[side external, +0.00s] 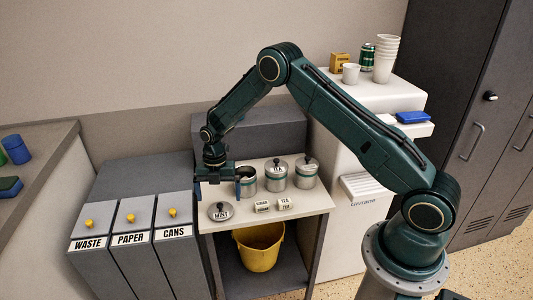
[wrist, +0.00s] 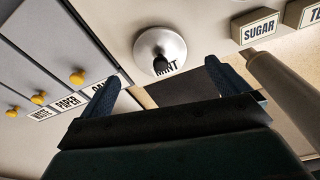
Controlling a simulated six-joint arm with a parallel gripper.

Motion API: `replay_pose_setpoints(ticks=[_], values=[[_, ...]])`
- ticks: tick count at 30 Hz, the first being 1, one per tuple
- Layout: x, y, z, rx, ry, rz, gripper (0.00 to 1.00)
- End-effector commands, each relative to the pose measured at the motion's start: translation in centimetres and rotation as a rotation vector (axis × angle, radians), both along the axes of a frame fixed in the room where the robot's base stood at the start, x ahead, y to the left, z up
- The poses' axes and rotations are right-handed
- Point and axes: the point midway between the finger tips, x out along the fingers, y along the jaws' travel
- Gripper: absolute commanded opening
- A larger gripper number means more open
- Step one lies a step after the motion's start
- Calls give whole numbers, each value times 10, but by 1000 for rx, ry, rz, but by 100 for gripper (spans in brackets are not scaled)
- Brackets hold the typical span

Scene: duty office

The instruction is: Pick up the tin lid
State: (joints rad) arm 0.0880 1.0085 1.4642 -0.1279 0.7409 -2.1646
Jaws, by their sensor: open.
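The tin lid (side external: 221,212), a round silver disc marked MINT with a dark knob, lies flat near the front left of the cream counter. In the wrist view the lid (wrist: 172,38) shows just beyond the fingertips, roughly between them, with its knob up. My gripper (side external: 217,192) is open and empty, pointing down above the counter, a little behind and above the lid. In the wrist view both blue fingers (wrist: 162,88) are spread apart and do not touch the lid. An uncovered tin (side external: 249,184) stands right of the gripper, partly hidden by a finger.
Two lidded tins (side external: 276,178) (side external: 306,178) stand further right. Small label blocks (side external: 262,207) (side external: 285,204), one reading SUGAR, sit right of the lid. Grey bins (side external: 131,215) marked WASTE, PAPER and CANS adjoin the left. A yellow bucket (side external: 258,250) is below the counter.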

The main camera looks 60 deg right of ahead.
Motion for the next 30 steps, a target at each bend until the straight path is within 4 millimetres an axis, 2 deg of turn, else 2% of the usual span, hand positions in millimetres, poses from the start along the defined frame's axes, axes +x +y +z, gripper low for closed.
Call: replay_pose_setpoints(ticks=[9,12,29,30], values=[[-3,3,-35,-1,2,1,100],[-4,3,-42,-2,1,2,100],[-4,4,-44,-1,0,1,100],[-4,4,-44,-1,0,1,92]])
